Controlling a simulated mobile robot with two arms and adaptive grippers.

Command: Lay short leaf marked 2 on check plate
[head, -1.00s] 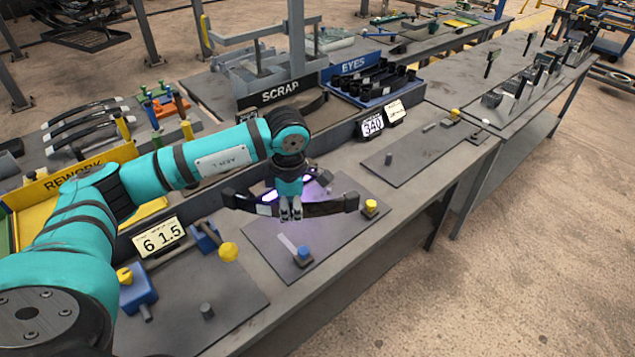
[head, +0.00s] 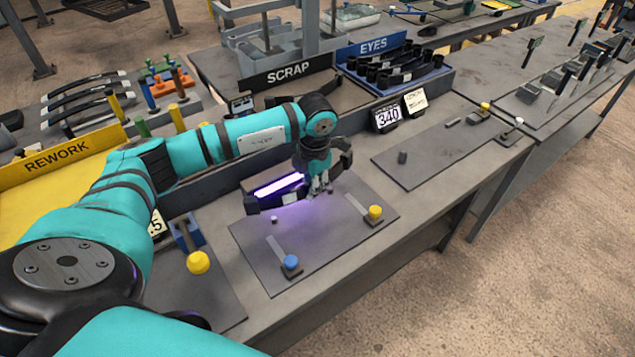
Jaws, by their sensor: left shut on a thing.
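My left gripper (head: 320,188) is above the far part of a dark middle plate (head: 318,240). It is shut on a dark, slightly curved leaf (head: 268,202) with thick ends and a pale label. The leaf runs aslant from lower left to upper right, partly hidden behind the gripper and wrist. I cannot read a number on it, nor tell how high it is above the plate. The plate carries a yellow-knobbed clamp (head: 375,212) and a blue-knobbed clamp (head: 291,262). No label shows which plate is the check plate. My right gripper is not in view.
A glowing violet lamp (head: 278,187) is behind the leaf. A 340 display (head: 387,117) stands behind the right plate (head: 430,150), whose middle is mostly bare. The SCRAP bin (head: 300,70), the blue EYES tray (head: 400,75) and the yellow REWORK bin (head: 60,170) are behind.

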